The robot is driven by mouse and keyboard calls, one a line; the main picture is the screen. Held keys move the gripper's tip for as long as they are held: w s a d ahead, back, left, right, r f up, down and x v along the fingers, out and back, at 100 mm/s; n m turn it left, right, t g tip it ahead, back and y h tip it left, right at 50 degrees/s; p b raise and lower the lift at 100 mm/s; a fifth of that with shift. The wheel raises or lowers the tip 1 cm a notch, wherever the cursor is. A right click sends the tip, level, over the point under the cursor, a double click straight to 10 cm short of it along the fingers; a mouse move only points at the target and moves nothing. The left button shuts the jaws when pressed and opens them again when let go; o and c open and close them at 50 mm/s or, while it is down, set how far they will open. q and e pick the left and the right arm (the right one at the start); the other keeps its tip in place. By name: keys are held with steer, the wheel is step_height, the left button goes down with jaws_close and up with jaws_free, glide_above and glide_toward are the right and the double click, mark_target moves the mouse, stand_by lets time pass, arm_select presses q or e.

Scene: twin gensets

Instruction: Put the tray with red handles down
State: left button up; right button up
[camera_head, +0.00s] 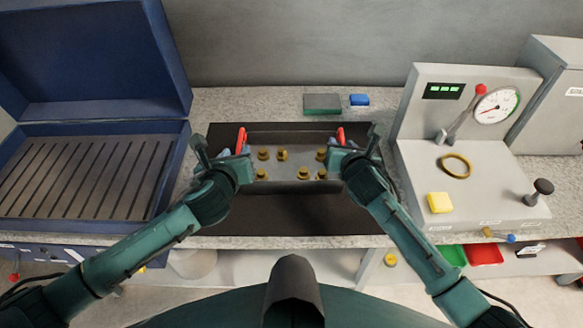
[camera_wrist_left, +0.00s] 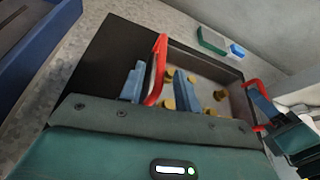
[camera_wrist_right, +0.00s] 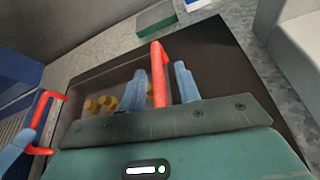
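The grey tray (camera_head: 300,187) lies over the dark mat (camera_head: 222,222) in the head view, level, with several brass-coloured pieces (camera_head: 282,155) in it. I cannot tell for sure whether its underside touches the mat. Its left red handle (camera_wrist_left: 159,62) stands between the blue fingers of my left gripper (camera_wrist_left: 158,90), with gaps showing on both sides. Its right red handle (camera_wrist_right: 157,65) stands between the fingers of my right gripper (camera_wrist_right: 160,85), also with gaps. Both grippers look open around the handles, at the tray's two ends.
An open blue case (camera_head: 160,190) with a slatted inside stands at the left. A grey gauge panel (camera_head: 420,165) with a lever, brass ring and yellow block stands at the right. A green-grey block (camera_head: 322,103) and a blue block (camera_head: 359,100) lie behind the mat.

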steer(key=shift+s, duration=0.15)
arm_select(q)
steer(key=v, duration=0.6)
steer(key=shift+s, duration=0.3)
arm_select(e)
steer(key=v, duration=1.1)
steer(key=shift+s+r, duration=0.2)
steer(key=shift+s, duration=0.15)
arm_select(q)
steer(key=shift+r, duration=0.15)
